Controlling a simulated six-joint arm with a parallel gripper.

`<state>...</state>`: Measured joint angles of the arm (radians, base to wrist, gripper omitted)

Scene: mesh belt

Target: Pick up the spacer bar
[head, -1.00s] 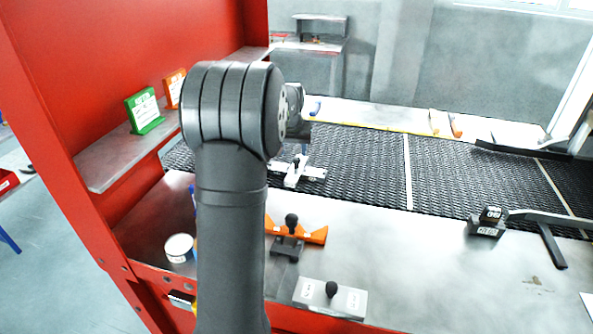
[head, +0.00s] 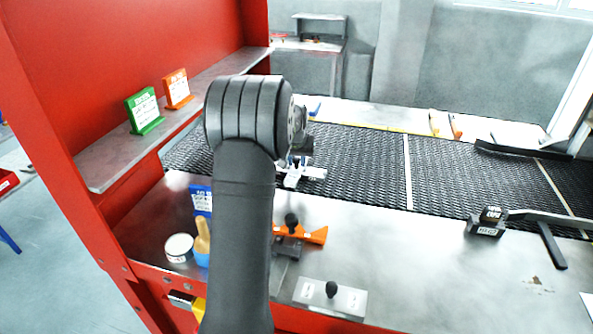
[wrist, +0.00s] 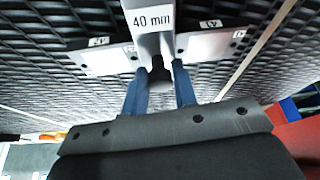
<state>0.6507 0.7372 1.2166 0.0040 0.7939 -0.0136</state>
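The spacer bar, a pale metal bar with a raised middle marked "40 mm" and a black knob, lies on the mesh belt in the head view (head: 314,173); my arm partly hides it. In the wrist view the bar (wrist: 104,58) spans the top, with small labels on both ends. My gripper (wrist: 160,76) has its two blue fingers on either side of the black knob. The fingers look open, with narrow gaps beside the knob. In the head view the gripper is mostly hidden behind my arm.
An orange piece with a black knob (head: 315,235) and a grey plate with a black knob (head: 350,299) lie on the metal bench. A white round tub (head: 179,247) stands at left. A black block (head: 486,228) stands at right. The belt right of the bar is clear.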

